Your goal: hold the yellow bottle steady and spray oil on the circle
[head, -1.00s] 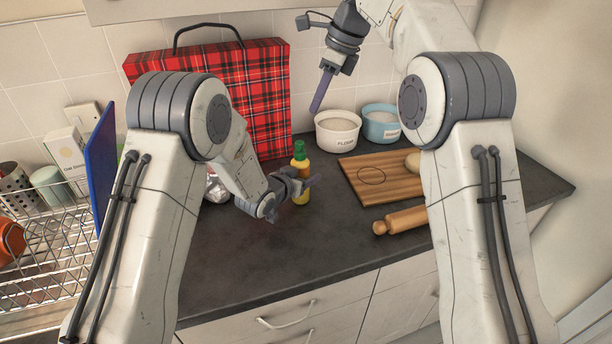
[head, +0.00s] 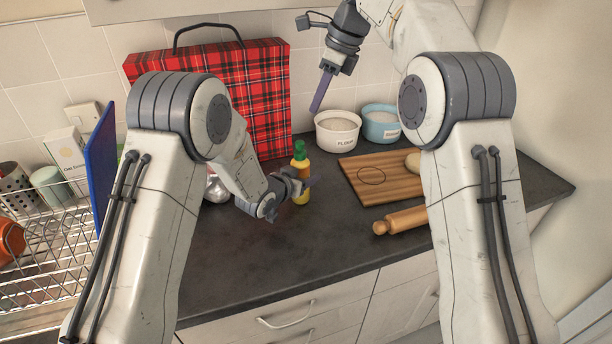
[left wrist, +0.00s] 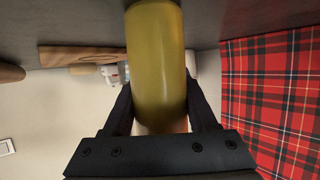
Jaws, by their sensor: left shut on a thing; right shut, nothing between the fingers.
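The yellow bottle (head: 302,184) with a green cap stands upright on the dark counter. My left gripper (head: 303,186) is shut on it, and the bottle also fills the space between the fingers in the left wrist view (left wrist: 157,70). The circle (head: 371,176) is a dark ring drawn on the wooden cutting board (head: 398,186), to the right of the bottle. My right gripper (head: 321,92) is shut and empty, high above the counter, in front of the tiled wall and pointing down.
A red plaid bag (head: 262,110) stands behind the bottle. A flour bowl (head: 337,140) and a blue bowl (head: 381,128) stand behind the board. A rolling pin (head: 402,220) lies in front of it. A dish rack (head: 45,240) is at left. The front counter is clear.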

